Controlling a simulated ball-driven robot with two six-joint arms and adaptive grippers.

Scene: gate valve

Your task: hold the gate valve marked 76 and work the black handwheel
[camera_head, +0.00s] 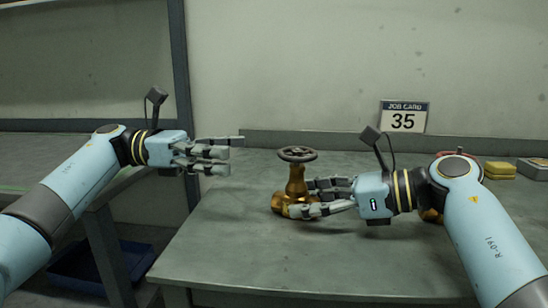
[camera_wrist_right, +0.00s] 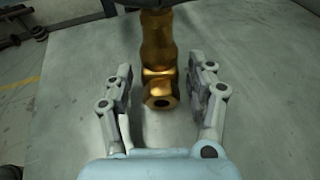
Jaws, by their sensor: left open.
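A brass gate valve (camera_head: 293,188) stands upright on the grey bench, with a dark handwheel (camera_head: 297,154) on top. No number is readable on it. My right gripper (camera_head: 312,196) is at the valve's right side, low by its body. In the right wrist view, the valve's brass body (camera_wrist_right: 160,65) rises between the open fingers (camera_wrist_right: 162,92), with gaps on both sides. Its hexagonal end faces the camera. The dark handwheel shows only partly at the top edge. My left gripper (camera_head: 225,155) is open and empty, in the air left of the handwheel.
A job card (camera_head: 403,117) reading 35 stands at the back of the grey bench (camera_head: 235,235). Yellow blocks (camera_head: 500,170) and a grey box (camera_head: 533,168) lie at the back right. Another brass piece (camera_head: 431,215) is mostly hidden behind my right arm. A blue bin (camera_head: 95,265) sits below left.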

